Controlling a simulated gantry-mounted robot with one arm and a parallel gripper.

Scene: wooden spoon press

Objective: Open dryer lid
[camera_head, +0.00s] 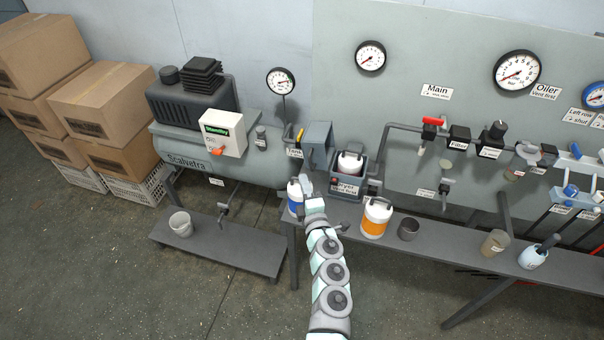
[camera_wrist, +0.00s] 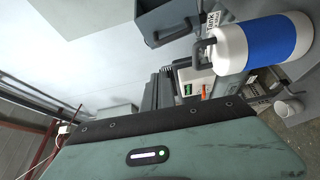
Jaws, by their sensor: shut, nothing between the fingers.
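My gripper (camera_head: 305,184) is shut and empty, in front of and below this panel, left of the box. It appears beside the white bottle with a blue band (camera_head: 294,197), which it partly hides; contact cannot be told. The bottle (camera_wrist: 262,46) also shows in the wrist view.
An orange-banded bottle (camera_head: 376,218) and a dark cup (camera_head: 408,229) stand right of my arm. A compressor tank (camera_head: 215,155) with a control box (camera_head: 223,132) is at left. Pipework and a filter (camera_head: 459,138) run along the panel at right. Floor at lower left is clear.

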